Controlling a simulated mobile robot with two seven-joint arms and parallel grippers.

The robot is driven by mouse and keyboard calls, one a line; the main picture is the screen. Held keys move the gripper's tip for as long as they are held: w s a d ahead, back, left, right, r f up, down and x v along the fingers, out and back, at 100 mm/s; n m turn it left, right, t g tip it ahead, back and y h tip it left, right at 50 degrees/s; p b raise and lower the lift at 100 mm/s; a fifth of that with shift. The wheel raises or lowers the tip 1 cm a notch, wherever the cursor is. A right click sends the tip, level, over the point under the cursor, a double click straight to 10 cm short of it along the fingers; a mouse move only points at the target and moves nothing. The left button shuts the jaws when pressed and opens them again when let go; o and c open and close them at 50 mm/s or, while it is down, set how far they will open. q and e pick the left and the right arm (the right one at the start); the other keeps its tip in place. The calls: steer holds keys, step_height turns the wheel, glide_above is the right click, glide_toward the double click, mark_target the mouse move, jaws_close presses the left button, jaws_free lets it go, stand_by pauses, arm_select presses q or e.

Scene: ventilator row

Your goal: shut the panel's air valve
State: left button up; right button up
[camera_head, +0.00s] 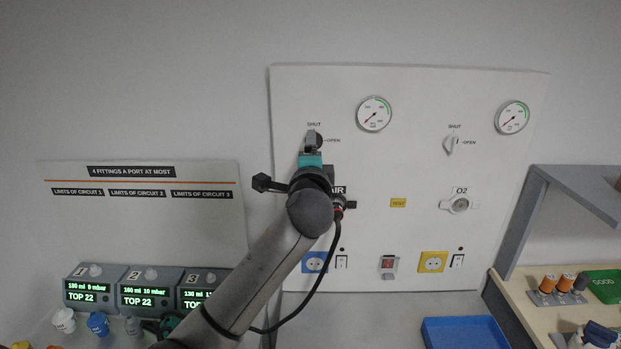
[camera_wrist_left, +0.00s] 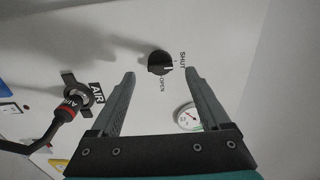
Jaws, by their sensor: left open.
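The air valve is a round black knob on the white wall panel (camera_head: 380,240). In the left wrist view the knob (camera_wrist_left: 158,62) shows a small pale mark on the side of the SHUT and OPEN labels; I cannot tell exactly which way it points. In the head view the knob (camera_head: 318,141) is partly hidden by my gripper. My left gripper (camera_head: 312,143) is open and in front of the valve. In the left wrist view its fingers (camera_wrist_left: 160,74) are apart, with the knob between and beyond their tips. I cannot tell whether they touch it. My right gripper is not in view.
Below the valve, a hose plug (camera_wrist_left: 72,102) sits at the AIR port. A gauge (camera_head: 374,113) is right of the valve; the O2 valve (camera_head: 452,145) is farther right. Ventilator units (camera_head: 145,290) stand lower left. A blue tray (camera_head: 465,332) lies below the panel.

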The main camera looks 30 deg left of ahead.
arm_select(q)
steer(key=b+v, duration=0.1)
steer(key=v, duration=1)
steer(key=shift+s, duration=0.35)
steer(key=shift+d, duration=0.1)
